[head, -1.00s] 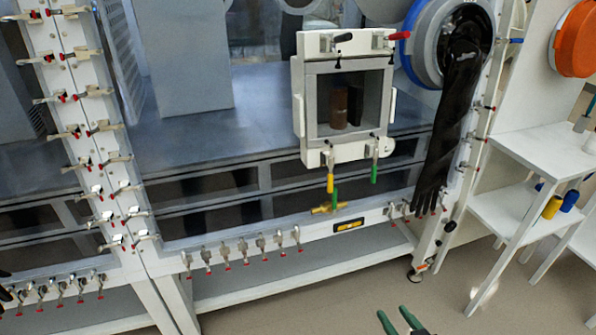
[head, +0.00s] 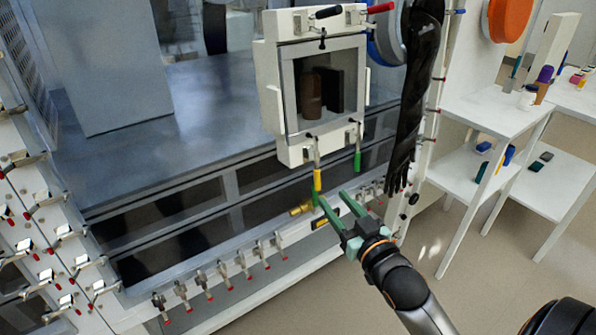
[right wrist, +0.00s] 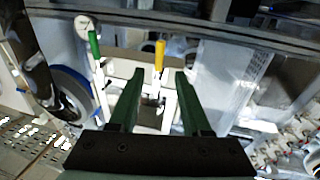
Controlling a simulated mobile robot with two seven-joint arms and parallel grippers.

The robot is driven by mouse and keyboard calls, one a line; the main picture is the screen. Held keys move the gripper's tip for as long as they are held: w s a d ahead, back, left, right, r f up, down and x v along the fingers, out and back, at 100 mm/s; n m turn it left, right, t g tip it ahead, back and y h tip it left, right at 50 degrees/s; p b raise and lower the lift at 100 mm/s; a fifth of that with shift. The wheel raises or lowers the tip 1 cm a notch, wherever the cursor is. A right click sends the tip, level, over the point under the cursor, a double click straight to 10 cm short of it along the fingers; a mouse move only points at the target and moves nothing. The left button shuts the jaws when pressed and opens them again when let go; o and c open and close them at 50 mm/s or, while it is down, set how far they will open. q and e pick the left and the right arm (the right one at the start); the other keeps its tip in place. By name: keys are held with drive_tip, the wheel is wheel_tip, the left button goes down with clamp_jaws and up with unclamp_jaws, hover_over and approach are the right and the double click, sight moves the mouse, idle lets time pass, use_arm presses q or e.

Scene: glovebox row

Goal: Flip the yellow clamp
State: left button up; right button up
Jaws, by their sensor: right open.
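The yellow clamp (head: 317,180) hangs with its yellow handle pointing down at the lower edge of the white framed transfer box (head: 272,110). In the right wrist view the yellow handle (right wrist: 160,56) stands between and beyond the two fingertips. My right gripper (head: 332,203) has green fingers, open and empty, just below the yellow handle in the head view. It also shows open in the right wrist view (right wrist: 157,78). I see no contact with the clamp. My left gripper is not in view.
A green-handled clamp (head: 357,160) hangs to the right of the yellow one. A brass valve (head: 300,209) is below, and a black glove (head: 412,90) hangs at right.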

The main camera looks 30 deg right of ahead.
sight(317, 176)
drive_tip(key=w+d, duration=0.1)
drive_tip(key=w, duration=1.1)
drive_tip(key=shift+d+b, duration=0.25)
drive_tip(key=shift+b, duration=0.1)
drive_tip(key=shift+c, duration=0.2)
clamp_jaws()
idle(0.7)
